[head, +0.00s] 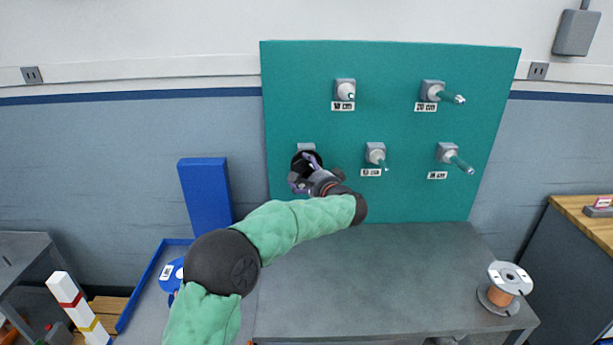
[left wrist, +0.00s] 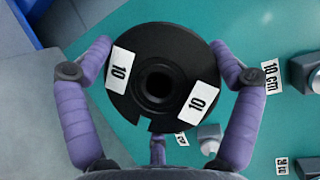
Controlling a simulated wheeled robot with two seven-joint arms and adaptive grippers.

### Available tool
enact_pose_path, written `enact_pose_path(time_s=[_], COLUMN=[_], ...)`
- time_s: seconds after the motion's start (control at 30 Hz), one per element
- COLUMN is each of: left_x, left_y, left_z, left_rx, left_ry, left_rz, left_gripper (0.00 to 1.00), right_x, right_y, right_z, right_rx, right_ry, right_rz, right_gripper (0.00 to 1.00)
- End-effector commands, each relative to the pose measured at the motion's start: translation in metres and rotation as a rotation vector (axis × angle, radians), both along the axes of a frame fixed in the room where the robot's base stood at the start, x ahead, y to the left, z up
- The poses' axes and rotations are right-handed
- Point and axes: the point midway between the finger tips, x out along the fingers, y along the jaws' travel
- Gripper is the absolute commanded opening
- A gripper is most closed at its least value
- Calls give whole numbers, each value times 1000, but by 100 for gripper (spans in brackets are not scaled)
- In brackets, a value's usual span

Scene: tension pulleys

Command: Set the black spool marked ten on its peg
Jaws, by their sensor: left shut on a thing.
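My left gripper (head: 303,178) is shut on the black spool (head: 307,158) in front of the lower left part of the teal board (head: 400,205). In the left wrist view, the spool (left wrist: 190,62) shows its round face, open centre hole and two white "10" labels, with purple fingers around it. The peg labelled 10 cm appears to be the upper left one (head: 345,92); in the left wrist view its grey mount (left wrist: 305,72) is right of the spool, apart from it. The gripper and spool cover most of the lower left mount. My right gripper is out of view.
Other pegs stick out at upper right (head: 440,94), lower middle (head: 376,155) and lower right (head: 455,158). A copper-wound spool (head: 499,296) stands on the grey table's right side. A blue tray (head: 150,283) is at left. The table's middle is clear.

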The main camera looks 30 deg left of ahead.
Motion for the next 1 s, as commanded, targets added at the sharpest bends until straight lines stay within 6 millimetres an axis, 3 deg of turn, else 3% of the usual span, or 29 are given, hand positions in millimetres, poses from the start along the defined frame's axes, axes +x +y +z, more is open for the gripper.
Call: enact_pose_path(time_s=[1.0], left_x=[7], left_y=[5], left_z=[-1], left_rx=[1], left_ry=[-2], left_rz=[4], left_gripper=[55], right_x=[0], right_y=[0], right_z=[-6], right_rx=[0], right_ry=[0], right_rz=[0], right_gripper=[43])
